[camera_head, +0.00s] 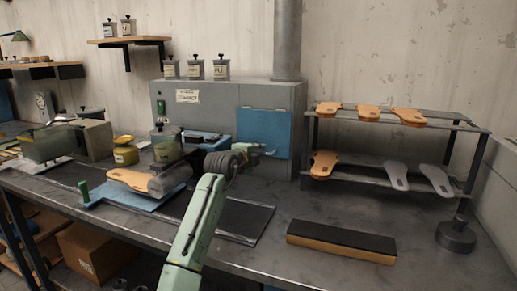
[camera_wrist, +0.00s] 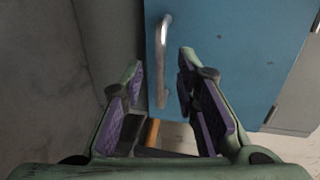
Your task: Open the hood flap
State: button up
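The hood flap (camera_head: 262,128) is a blue panel on the front right of the grey hood (camera_head: 245,96). It looks flat against the front, with no gap that I can make out. In the wrist view the blue flap (camera_wrist: 232,60) fills the upper right, with a curved metal handle (camera_wrist: 161,62) near its left edge. My gripper (camera_head: 266,150) is in front of the flap's lower part in the head view. Its two fingers (camera_wrist: 160,68) are spread, with the handle lying between and beyond the tips. I cannot tell whether they touch it.
Right of the hood stands a rack (camera_head: 400,167) with sandal soles. A black-topped block (camera_head: 340,240) and a round dark weight (camera_head: 455,236) lie on the bench (camera_head: 268,262). Jars (camera_head: 195,70) stand on the hood. A blue tray (camera_head: 132,195) with a sole is at left.

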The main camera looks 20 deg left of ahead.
jog(key=shift+x, duration=1.2)
jog(key=shift+c, duration=0.5)
grip_shut()
